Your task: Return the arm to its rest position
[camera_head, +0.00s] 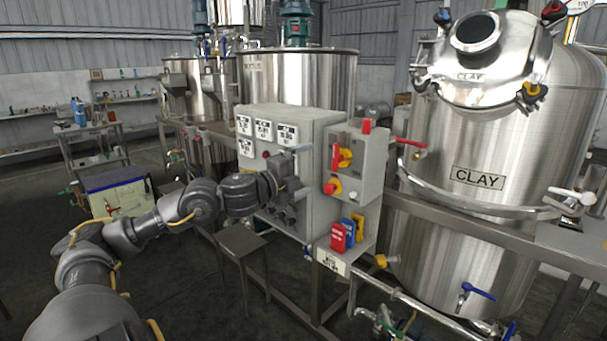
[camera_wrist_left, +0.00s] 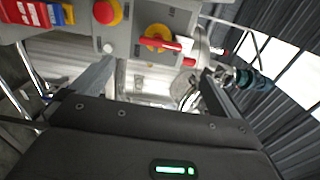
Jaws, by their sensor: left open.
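My left arm (camera_head: 135,228) reaches in from the left, stretched out toward the control boxes. My left gripper (camera_head: 301,172) is open in front of the large grey panel, just left of the smaller switch box (camera_head: 356,165). Nothing shows between its fingers. In the left wrist view the gripper (camera_wrist_left: 152,85) also looks empty, with the switch box beyond it. I cannot tell whether a finger touches the panel. My right gripper is out of view.
The switch box carries a red-handled yellow switch (camera_head: 342,157) and a red button (camera_head: 332,187). The CLAY tank (camera_head: 480,215) stands right. A small stool-like stand (camera_head: 240,241) is under my forearm. Open floor lies lower left.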

